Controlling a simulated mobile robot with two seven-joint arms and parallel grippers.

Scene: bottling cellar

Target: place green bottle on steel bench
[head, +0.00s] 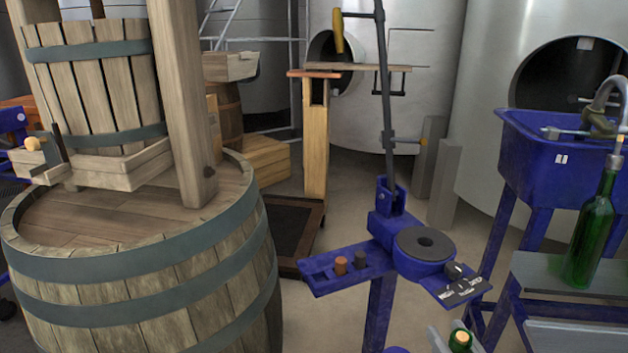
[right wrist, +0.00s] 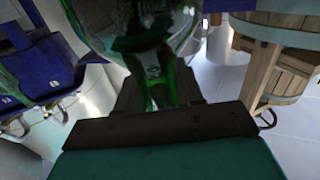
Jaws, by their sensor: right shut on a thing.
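A green bottle (head: 461,340) with a pale cork-coloured top shows at the bottom edge of the head view. My right gripper (head: 457,348) is shut on it; only the pale finger parts beside the neck show. In the right wrist view the green glass (right wrist: 150,40) fills the top middle, between the dark fingers (right wrist: 160,95). The bottle's base is hidden in the head view. The grey bench (head: 535,272) with blue legs stands at the right. A second green bottle (head: 588,240) stands upright on it. My left gripper is not in view.
A blue corking stand (head: 380,262) with a tall lever is just beyond the held bottle. A blue sink (head: 545,165) stands behind the bench. A big barrel (head: 150,290) with a wooden press fills the left. Bare bench top shows left of the standing bottle.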

